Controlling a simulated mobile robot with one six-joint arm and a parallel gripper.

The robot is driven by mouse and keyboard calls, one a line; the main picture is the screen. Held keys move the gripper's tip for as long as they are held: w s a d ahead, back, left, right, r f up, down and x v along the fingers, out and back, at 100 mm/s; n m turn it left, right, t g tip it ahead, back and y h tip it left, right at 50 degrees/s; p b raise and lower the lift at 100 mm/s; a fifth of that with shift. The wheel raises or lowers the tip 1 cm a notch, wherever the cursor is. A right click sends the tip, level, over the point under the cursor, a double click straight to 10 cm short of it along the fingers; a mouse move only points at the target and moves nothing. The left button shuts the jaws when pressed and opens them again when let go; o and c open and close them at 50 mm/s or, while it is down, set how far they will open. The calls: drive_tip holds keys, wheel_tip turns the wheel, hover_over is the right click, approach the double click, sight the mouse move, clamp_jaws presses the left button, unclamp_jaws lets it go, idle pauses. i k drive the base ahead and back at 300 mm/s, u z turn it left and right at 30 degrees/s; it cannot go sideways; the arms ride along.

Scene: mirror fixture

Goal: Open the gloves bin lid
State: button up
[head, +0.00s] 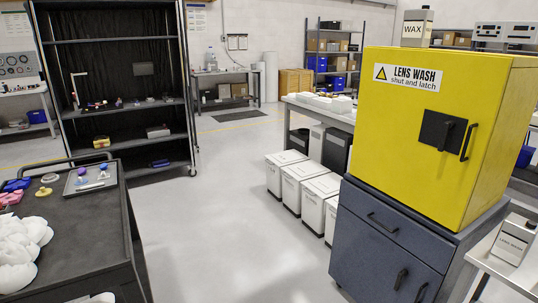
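Several white bins with flat lids stand in a row on the floor in the middle of the head view, among them a far one (285,174), a middle one (304,190) and a nearer one (318,205). Their lids look shut. No label on them can be read, so I cannot tell which, if any, is the gloves bin. The nearest bin is partly hidden by the blue-grey cabinet. My gripper is not in view.
A yellow lens wash cabinet (415,115) with its door shut stands on the blue-grey cabinet (380,245) at right. A dark cart (85,240) with white items is at left. A black shelf rack (120,125) stands behind it. Grey floor (225,220) between them is clear.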

sight(327, 186)
drive_tip(key=z, duration=0.1)
drive_tip(key=i, duration=1.8)
drive_tip(key=u, duration=0.45)
drive_tip(key=i, duration=0.8)
drive_tip(key=u, duration=0.65)
drive_tip(key=i, duration=1)
drive_tip(key=u, duration=0.35)
